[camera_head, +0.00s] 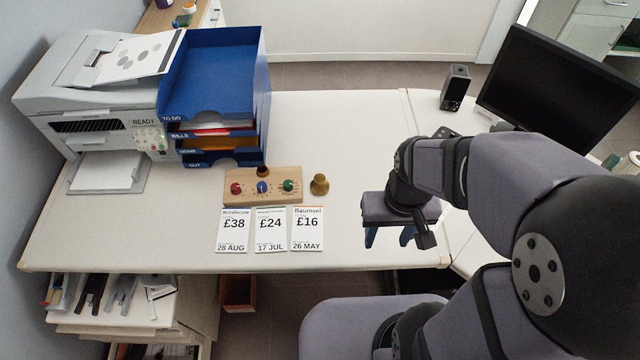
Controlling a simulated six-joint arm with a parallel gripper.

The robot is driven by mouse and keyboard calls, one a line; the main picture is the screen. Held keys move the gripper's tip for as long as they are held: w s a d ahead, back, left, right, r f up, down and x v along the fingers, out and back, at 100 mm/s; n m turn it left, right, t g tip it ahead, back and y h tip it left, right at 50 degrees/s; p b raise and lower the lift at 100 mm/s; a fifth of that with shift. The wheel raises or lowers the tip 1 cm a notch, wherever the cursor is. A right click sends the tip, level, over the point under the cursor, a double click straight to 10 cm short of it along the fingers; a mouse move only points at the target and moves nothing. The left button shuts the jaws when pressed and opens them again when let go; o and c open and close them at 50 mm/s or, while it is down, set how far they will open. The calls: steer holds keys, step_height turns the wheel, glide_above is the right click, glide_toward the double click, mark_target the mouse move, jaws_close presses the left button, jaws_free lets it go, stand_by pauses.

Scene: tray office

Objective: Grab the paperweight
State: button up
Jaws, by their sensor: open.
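The paperweight looks to be the small brass-coloured knobbed piece (320,185) standing on the white desk, just right of a wooden block. My gripper (388,238) is to the right of it and nearer the front edge of the desk. Its blue-grey fingers point down and are apart, with nothing seen between them. The gripper and the brass piece are not touching.
A wooden block with coloured knobs (262,186) and three price cards (270,230) lie left of the brass piece. A blue tray stack (222,80) and a printer (100,85) stand at the left. A speaker (455,88) and monitor (560,80) stand at the right.

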mark_target(319, 181)
steer(key=w+a+f+t+b, duration=0.3)
steer(key=w+a+f+b, duration=0.1)
steer(key=w+a+b, duration=0.1)
steer(key=w+a+f+t+b, duration=0.4)
steer(key=w+a+b, duration=0.2)
steer(key=w+b, duration=0.2)
steer(key=w+a+f+t+y+b, duration=0.1)
steer(key=w+a+f+t+b, duration=0.3)
steer(key=w+b, duration=0.3)
steer(key=shift+a+f+m+b, duration=0.3)
steer(key=shift+a, duration=0.45)
steer(key=shift+w+d+f+t+h+b, duration=0.1)
steer(key=shift+f+t+h+b, duration=0.3)
steer(key=shift+t+b, duration=0.35)
steer(key=shift+d+f+m+h+b, duration=0.2)
steer(key=shift+m+h+b, duration=0.2)
steer(key=shift+h+b, duration=0.35)
steer(key=shift+s+d+f+m+t+h+b, duration=0.15)
steer(key=shift+s+d+m+t+h+b, duration=0.25)
steer(key=shift+b, duration=0.4)
steer(key=shift+d+h, duration=0.25)
steer(key=shift+d+b+x, duration=0.15)
steer(key=shift+b+x, duration=0.45)
steer(key=shift+x, duration=1.2)
steer(key=shift+d+b+x, duration=0.1)
steer(key=shift+b+x, duration=0.5)
steer(key=shift+x, duration=1.25)
steer(key=shift+r, duration=0.2)
steer(key=shift+c, duration=0.6)
